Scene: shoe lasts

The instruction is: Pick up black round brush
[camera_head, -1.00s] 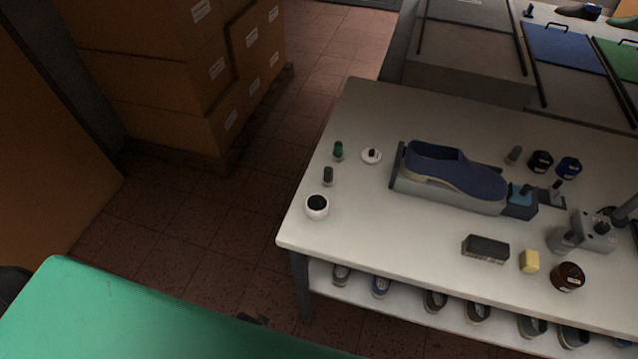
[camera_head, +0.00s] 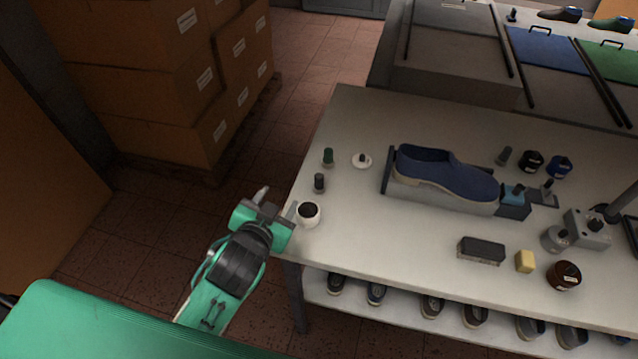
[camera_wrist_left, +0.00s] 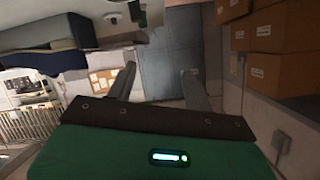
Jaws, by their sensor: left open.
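On the white table, a small dark upright cylinder (camera_head: 319,183) stands near the left edge; a green-topped one (camera_head: 328,157) and a white disc with a dark knob (camera_head: 362,160) stand beyond it. A white round cup-like piece with a black top (camera_head: 308,213) stands at the near left corner. I cannot tell for sure which one is the black round brush. My left gripper (camera_head: 277,201) is open and empty, just left of the white piece at the table's edge. Its spread fingers (camera_wrist_left: 160,72) show in the left wrist view, with nothing between them.
A blue shoe (camera_head: 447,174) lies on a grey holder. A dark rectangular block (camera_head: 481,250), a yellow block (camera_head: 525,261) and a brown round jar (camera_head: 565,275) are at the front right. Cardboard boxes (camera_head: 150,90) stand at the left. The table's front left is mostly clear.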

